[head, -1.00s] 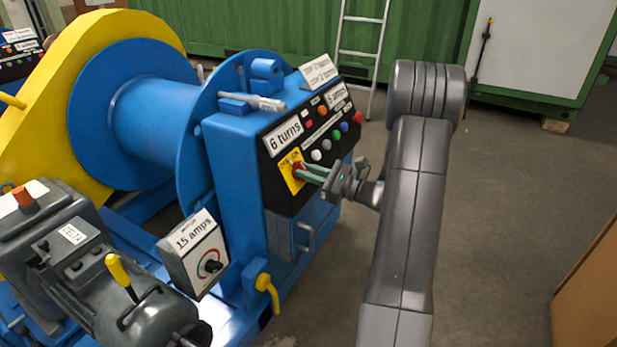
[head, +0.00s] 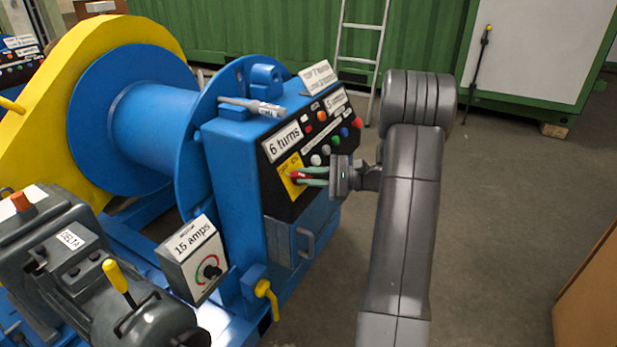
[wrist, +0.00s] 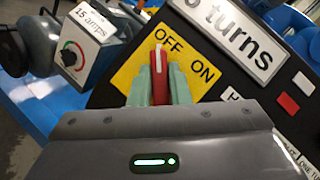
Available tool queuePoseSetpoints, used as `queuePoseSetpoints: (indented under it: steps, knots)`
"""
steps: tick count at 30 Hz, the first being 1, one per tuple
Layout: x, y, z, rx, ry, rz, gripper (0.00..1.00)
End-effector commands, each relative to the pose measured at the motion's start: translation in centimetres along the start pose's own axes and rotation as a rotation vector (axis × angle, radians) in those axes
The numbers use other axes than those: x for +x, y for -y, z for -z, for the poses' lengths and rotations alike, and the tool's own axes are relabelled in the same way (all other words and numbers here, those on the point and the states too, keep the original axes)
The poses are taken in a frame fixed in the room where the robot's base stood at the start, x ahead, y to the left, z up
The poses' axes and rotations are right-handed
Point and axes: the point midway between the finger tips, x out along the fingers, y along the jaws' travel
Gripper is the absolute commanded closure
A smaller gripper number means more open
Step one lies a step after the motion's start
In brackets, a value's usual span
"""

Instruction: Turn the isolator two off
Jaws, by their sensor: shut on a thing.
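The isolator is a yellow plate (head: 287,167) with a red handle (head: 297,176) on the black panel of the blue winch. In the wrist view the plate (wrist: 128,66) reads OFF and ON. The red handle (wrist: 159,82) has a white-marked tip, which lies beside the word OFF. My gripper (head: 305,177) is shut on the red handle, with one green finger on each side of it, as the wrist view (wrist: 160,88) shows. The handle's base is hidden by my gripper. I see no number on this isolator.
Coloured buttons (head: 333,140) and a "6 turns" label (head: 283,142) are close by on the panel. A "15 amps" dial box (head: 190,260) stands at lower left. A yellow-handled valve (head: 265,288) is below. The floor on the right is clear up to a brown box (head: 590,290).

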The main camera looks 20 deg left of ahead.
Motion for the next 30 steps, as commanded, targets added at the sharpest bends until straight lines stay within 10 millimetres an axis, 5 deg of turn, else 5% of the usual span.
queuePoseSetpoints:
  steps: [12, 13, 16, 25, 30]
  knots:
    - [0.0, -0.1, 0.0, -0.006, 0.000, -0.006, 1.00]
    - [0.0, -0.1, 0.0, -0.006, 0.000, -0.006, 0.82]
    - [0.0, -0.1, 0.0, -0.006, 0.000, -0.005, 0.62]
    - [-0.1, 0.0, 0.0, -0.005, 0.000, -0.004, 0.62]
    - [-1.7, 0.1, -0.1, -0.005, -0.002, -0.003, 0.62]
